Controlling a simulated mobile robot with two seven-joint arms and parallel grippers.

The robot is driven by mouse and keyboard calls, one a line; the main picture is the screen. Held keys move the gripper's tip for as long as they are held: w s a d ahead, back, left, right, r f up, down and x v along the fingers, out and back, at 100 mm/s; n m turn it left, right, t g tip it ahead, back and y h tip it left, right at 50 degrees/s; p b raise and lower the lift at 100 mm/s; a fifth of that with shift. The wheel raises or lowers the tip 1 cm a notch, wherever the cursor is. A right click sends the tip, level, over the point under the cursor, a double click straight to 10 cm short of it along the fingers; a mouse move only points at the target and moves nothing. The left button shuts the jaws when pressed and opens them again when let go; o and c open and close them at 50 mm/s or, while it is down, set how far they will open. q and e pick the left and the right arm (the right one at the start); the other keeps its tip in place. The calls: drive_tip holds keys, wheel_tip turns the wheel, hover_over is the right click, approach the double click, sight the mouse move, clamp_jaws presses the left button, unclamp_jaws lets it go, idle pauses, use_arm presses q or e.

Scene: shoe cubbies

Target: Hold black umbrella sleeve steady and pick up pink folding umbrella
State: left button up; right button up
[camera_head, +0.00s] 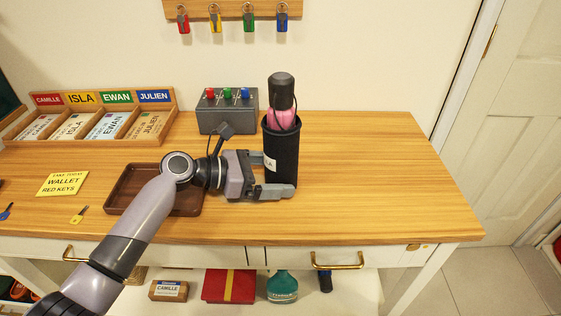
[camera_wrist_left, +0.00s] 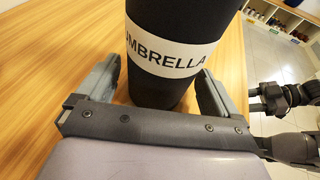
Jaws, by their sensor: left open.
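The black umbrella sleeve (camera_head: 283,158) stands upright on the wooden table, right of centre. The pink folding umbrella (camera_head: 281,112) stands in it, with its dark handle and some pink cloth above the rim. My left gripper (camera_head: 277,175) is open, with its fingers on either side of the sleeve's lower part. In the left wrist view the sleeve (camera_wrist_left: 168,88), with a white label reading UMBRELLA, stands between the two fingers, and a gap shows beside it. In that view part of my right arm shows at the right edge; its fingertips are not clear.
A brown tray (camera_head: 125,189) lies under my left arm. A grey box with coloured buttons (camera_head: 226,112) stands behind the gripper. A wooden name-card rack (camera_head: 90,117) is at back left. A yellow note (camera_head: 62,184) lies at left. The table's right part is clear.

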use_arm(q)
drive_tip(key=shift+w+d+f, duration=0.1)
drive_tip(key=shift+d, duration=0.15)
drive_tip(key=shift+c, duration=0.2)
drive_tip(key=c, duration=0.6)
